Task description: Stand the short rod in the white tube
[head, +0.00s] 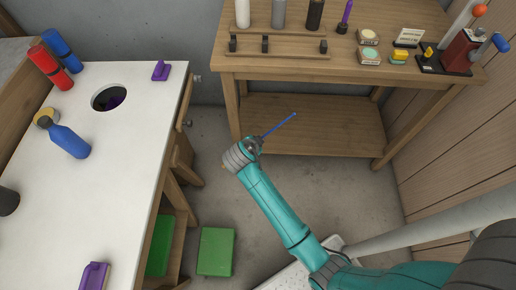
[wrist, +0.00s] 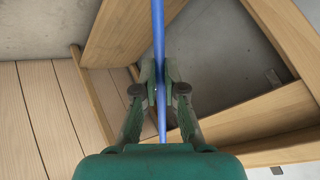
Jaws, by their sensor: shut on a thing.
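My gripper (head: 252,146) is in mid-air in front of the wooden workbench. It is shut on a thin blue rod (head: 279,125), which sticks out up and to the right in the head view. In the wrist view the rod (wrist: 158,40) runs between the fingers of my gripper (wrist: 160,92), with its lower end showing below them. The white tube (head: 242,14) stands upright at the back left of the workbench, its top cut off by the picture edge. The rod is well apart from the tube.
A grey tube (head: 279,13) and a black tube (head: 315,14) stand right of the white one. A low wooden rack (head: 290,46) lies in front of them on the workbench (head: 240,68). A white table (head: 125,140) with bottles is at left. Air between is clear.

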